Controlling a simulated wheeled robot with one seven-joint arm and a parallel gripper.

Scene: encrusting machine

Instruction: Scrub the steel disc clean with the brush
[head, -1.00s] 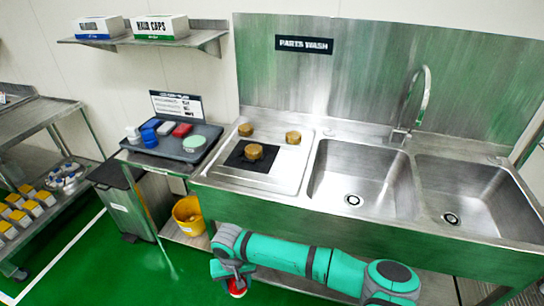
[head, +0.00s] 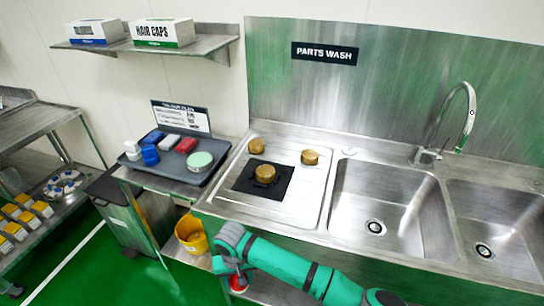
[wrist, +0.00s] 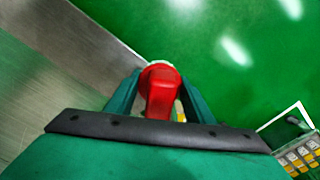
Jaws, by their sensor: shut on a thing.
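My gripper (wrist: 155,100) is shut on a red-handled tool, which I take to be the brush (wrist: 160,92); a pale rim shows at its far end. In the head view the red brush (head: 238,284) hangs low in front of the sink unit, below the counter edge, partly hidden by my gripper. A round brown-coated disc (head: 265,174) sits on a black mat (head: 244,183) on the drainboard. No bare steel shows clearly on the disc. The brush is apart from the disc.
A grey tray (head: 222,150) left of the drainboard holds red, blue and white blocks and a pale green round tub (head: 200,160). Two sink basins (head: 385,203) (head: 503,225) and a tap (head: 468,115) are to the right. A yellow bucket (head: 191,236) stands below the counter.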

